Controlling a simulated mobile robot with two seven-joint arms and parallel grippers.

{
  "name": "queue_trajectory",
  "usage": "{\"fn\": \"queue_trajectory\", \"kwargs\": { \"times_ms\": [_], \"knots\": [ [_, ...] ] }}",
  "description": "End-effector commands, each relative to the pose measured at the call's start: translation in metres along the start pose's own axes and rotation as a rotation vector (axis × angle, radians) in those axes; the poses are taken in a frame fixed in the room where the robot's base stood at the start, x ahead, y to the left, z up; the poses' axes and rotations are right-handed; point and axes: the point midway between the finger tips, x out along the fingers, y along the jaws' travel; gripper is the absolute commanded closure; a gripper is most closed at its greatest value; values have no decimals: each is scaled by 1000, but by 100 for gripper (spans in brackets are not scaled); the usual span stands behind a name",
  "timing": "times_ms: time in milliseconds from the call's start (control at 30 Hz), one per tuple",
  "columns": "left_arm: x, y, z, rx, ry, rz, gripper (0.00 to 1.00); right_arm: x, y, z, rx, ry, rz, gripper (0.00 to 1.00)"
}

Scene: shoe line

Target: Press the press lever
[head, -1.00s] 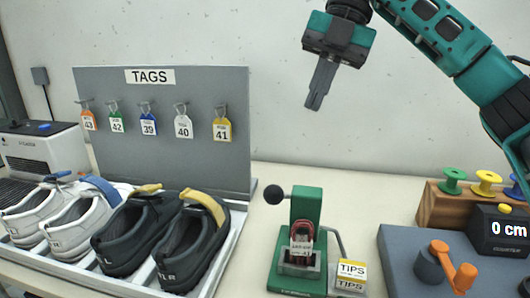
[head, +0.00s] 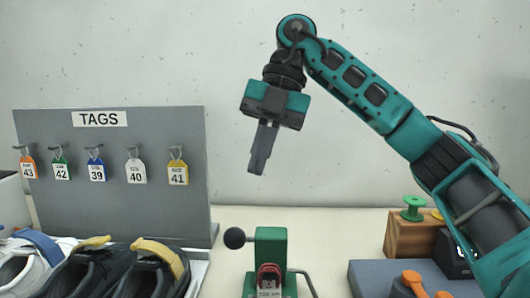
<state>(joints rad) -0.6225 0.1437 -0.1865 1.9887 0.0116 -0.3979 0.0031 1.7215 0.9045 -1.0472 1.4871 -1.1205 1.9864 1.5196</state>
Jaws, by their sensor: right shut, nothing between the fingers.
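The press (head: 270,248) is a green block-shaped device on the table, at the lower middle of the head view. Its lever ends in a black ball knob (head: 235,238) that sticks out to the left near the top. A red item with a white tag (head: 269,280) sits in the front of the press; its lower part is cut off by the picture edge. My right gripper (head: 258,165) is shut and empty, pointing down. It hangs in the air above the press and the knob, touching neither. My left gripper is not in view.
The grey tag board (head: 190,205) with hanging numbered tags stands at the left. White and dark shoes (head: 150,270) are in front of it. At the right are a wooden spool holder (head: 405,235) with a green spool and a grey base (head: 370,272) with an orange crank.

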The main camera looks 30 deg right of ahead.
Motion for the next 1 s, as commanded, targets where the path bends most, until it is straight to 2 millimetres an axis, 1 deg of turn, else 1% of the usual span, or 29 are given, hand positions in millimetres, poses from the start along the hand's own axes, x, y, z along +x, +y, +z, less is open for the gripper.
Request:
{"fn": "queue_trajectory", "kwargs": {
  "times_ms": [33,200,300,400,600,1000],
  "knots": [
    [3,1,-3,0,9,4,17,15,-2,1,0,0,-3,100],
    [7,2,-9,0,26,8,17,49,-1,1,0,0,-3,100],
    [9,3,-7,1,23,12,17,64,-1,1,1,-1,0,100],
    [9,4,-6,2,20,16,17,75,0,0,1,-1,1,100],
    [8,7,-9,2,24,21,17,84,0,0,1,-1,3,100],
    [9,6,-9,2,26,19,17,85,1,0,0,-3,3,100]
  ]
}}
